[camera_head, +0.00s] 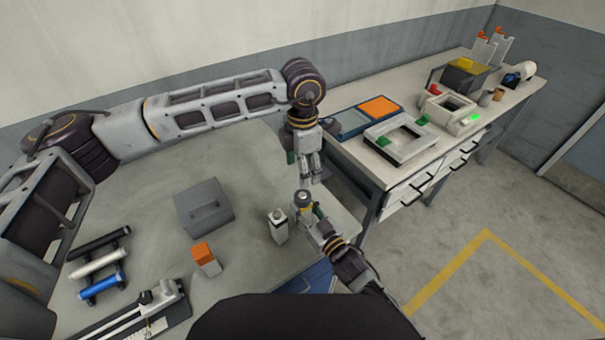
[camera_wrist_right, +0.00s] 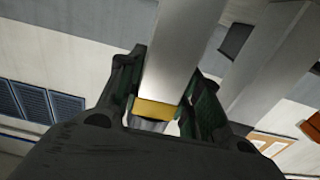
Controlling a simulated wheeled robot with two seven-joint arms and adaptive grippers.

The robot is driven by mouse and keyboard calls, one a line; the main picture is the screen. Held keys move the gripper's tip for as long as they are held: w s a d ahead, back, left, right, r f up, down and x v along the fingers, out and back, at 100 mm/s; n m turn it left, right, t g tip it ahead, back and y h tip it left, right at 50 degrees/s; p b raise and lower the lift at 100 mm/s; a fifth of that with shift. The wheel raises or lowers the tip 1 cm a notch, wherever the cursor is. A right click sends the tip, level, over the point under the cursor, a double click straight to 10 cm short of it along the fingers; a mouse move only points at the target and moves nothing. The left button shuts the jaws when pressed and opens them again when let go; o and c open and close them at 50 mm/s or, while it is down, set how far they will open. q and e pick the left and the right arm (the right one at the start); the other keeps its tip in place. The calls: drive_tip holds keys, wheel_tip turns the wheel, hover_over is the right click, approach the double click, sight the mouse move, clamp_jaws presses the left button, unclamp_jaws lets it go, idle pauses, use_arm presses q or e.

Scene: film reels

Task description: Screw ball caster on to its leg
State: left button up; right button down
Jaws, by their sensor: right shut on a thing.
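My right gripper (camera_head: 304,214) is near the front right of the grey table. It is shut on a grey metal piece with a yellow band (camera_head: 303,202), its round top upward in the head view; I cannot tell whether this is the ball caster or its leg. In the right wrist view a silver bar ending in the yellow band (camera_wrist_right: 158,107) sits between the dark fingers (camera_wrist_right: 158,92). My left gripper (camera_head: 312,174) points down just above that piece, apparently apart from it. Its finger gap is too small to judge. The thread is not visible.
A white block with a grey top (camera_head: 278,227) stands close left of the right gripper. A grey box (camera_head: 204,208), an orange-topped block (camera_head: 205,260) and a rack of rolls (camera_head: 98,263) lie farther left. A bench (camera_head: 375,174) with devices stands behind right.

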idle(0.3)
drive_tip(key=c, duration=0.9)
unclamp_jaws()
drive_tip(key=shift+s+d, duration=0.1)
drive_tip(key=shift+s, duration=0.1)
drive_tip(key=shift+v, duration=5.8)
drive_tip(key=shift+d, duration=0.1)
